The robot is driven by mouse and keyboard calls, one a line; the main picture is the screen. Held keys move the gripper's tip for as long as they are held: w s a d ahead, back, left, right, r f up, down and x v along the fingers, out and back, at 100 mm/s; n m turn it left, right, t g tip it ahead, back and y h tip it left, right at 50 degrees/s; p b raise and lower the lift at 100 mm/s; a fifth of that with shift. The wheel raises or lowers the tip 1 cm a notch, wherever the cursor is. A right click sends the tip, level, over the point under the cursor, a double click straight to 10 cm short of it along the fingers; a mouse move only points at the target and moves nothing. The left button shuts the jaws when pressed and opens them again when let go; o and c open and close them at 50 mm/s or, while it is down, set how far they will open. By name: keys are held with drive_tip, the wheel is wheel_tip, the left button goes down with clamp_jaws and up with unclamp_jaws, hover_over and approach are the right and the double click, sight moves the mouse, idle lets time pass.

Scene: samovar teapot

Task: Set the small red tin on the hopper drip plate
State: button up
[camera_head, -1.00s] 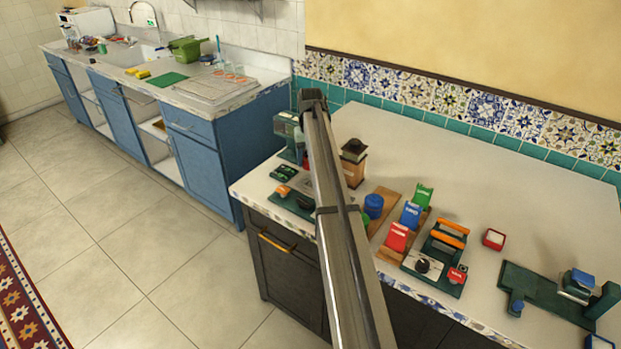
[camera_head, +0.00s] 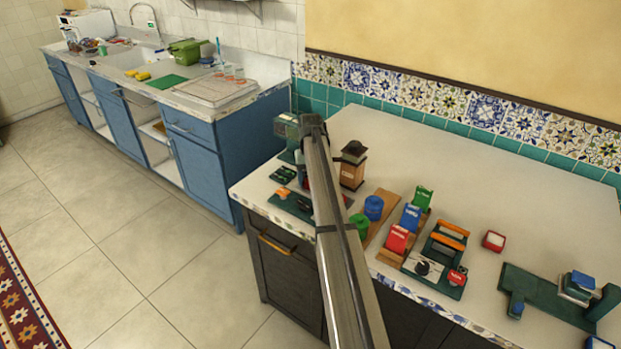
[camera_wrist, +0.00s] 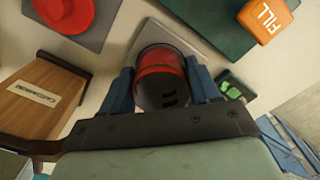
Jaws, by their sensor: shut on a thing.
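In the wrist view, the small red tin (camera_wrist: 160,58), with a dark end facing the camera, sits between the two blue fingers of my gripper (camera_wrist: 163,88), which is shut on it. A pale grey plate (camera_wrist: 148,32), perhaps the hopper drip plate, shows behind the tin and is partly hidden by it. I cannot tell whether the tin touches the plate. In the head view, my arm covers most of the area around the gripper and tin. A green machine (camera_head: 287,128) stands just left of the arm's upper end.
A brown labelled box (camera_wrist: 38,98) is left of the gripper in the wrist view; an orange FILL block (camera_wrist: 265,20) is upper right and a red round part (camera_wrist: 65,12) upper left. In the head view, a wooden grinder-like box (camera_head: 352,167) and several coloured containers stand to the right.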

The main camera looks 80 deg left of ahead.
drive_tip(key=o, duration=0.8)
drive_tip(key=shift+f, duration=0.1)
wheel_tip(320, 180, up, 12)
drive_tip(key=shift+r, duration=0.2)
